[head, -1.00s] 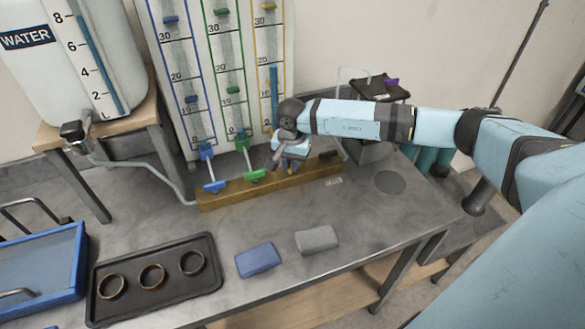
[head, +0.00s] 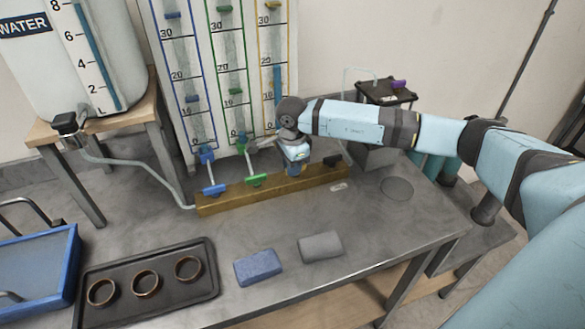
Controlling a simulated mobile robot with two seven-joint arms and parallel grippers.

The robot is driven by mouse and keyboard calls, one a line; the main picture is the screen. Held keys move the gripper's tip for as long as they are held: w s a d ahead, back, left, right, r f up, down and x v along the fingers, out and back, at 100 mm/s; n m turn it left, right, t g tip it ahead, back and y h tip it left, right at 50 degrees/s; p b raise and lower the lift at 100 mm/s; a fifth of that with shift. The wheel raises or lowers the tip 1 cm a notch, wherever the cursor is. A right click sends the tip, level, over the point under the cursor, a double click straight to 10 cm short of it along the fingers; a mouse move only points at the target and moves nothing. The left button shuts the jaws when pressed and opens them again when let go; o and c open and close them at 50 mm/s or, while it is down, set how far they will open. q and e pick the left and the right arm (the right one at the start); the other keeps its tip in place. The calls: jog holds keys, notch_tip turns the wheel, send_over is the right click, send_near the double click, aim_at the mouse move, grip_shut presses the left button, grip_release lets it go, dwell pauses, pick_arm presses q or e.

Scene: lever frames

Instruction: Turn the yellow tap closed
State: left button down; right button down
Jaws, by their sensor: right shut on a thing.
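The wooden tap rail (head: 222,202) lies on the bench below the gauge board, with a blue tap (head: 213,189) and a green tap (head: 256,180). The yellow tap (head: 293,170) is right of the green one and mostly hidden by my right gripper (head: 294,162). That gripper points down from above and is shut on the yellow tap; its fingertips are hard to make out. The yellow-outlined gauge column (head: 273,50) behind holds blue liquid. My left gripper is not in view.
A water tank (head: 90,55) stands on a wooden stand at the left. On the bench are a black tray (head: 205,290) with three rings, a blue sponge (head: 258,267), a grey sponge (head: 320,246) and a blue tray (head: 75,262). The bench's front right is clear.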

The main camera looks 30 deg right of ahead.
jog(key=shift+w+m, duration=0.1)
jog(key=shift+m, duration=0.5)
jog(key=c, duration=1.1)
grip_release()
jog(key=shift+c, duration=0.2)
notch_tip(320, 180, up, 14)
jog(key=b, duration=0.1)
